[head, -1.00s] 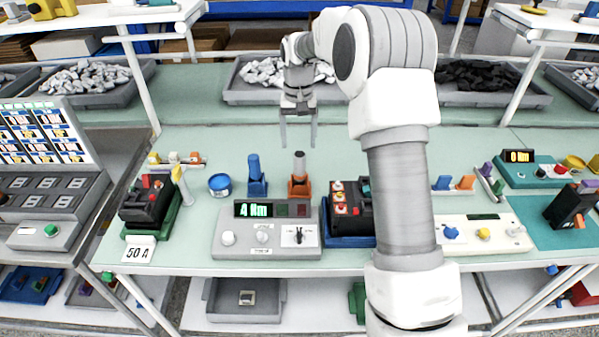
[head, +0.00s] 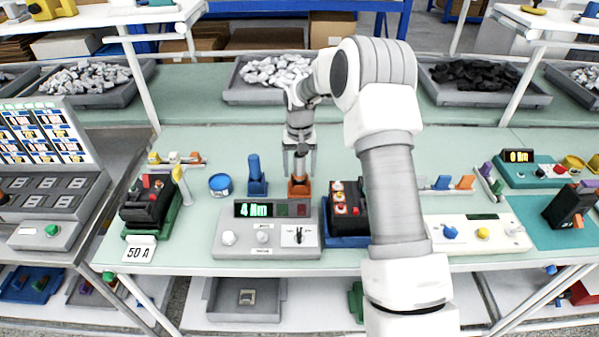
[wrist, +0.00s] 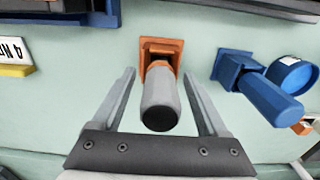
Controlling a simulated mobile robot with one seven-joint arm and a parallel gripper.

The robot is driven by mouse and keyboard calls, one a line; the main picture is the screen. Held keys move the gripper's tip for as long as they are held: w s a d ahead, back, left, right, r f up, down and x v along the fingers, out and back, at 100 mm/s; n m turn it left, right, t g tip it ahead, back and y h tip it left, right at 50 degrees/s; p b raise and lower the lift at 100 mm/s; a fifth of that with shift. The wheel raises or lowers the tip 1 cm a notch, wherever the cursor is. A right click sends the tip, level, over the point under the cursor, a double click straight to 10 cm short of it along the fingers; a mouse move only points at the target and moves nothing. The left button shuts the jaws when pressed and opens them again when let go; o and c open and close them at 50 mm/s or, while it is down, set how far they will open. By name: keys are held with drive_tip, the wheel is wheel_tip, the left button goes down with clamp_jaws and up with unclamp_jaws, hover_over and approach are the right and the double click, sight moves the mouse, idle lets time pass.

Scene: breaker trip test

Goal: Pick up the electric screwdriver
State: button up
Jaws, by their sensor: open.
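An electric screwdriver with a grey body and dark end stands in an orange holder (head: 299,189) on the bench. In the wrist view the screwdriver (wrist: 160,100) points up toward the camera, its lower end in the orange holder (wrist: 162,50). My gripper (head: 300,163) is open at the screwdriver; in the wrist view the fingers (wrist: 159,75) lie on either side of it, with visible gaps. A second, blue screwdriver (head: 254,168) stands in a blue holder to the left; it also shows in the wrist view (wrist: 270,97). My gripper partly hides the grey screwdriver in the head view.
A blue round tin (head: 219,184) stands left of the blue holder. A grey tester (head: 266,238) reading "4 Nm" is in front. A black breaker with red and white terminals (head: 347,208) stands to the right. Grey bins (head: 262,97) line the back.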

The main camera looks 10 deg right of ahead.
drive_tip(key=shift+r, duration=0.1)
clamp_jaws()
idle(0.3)
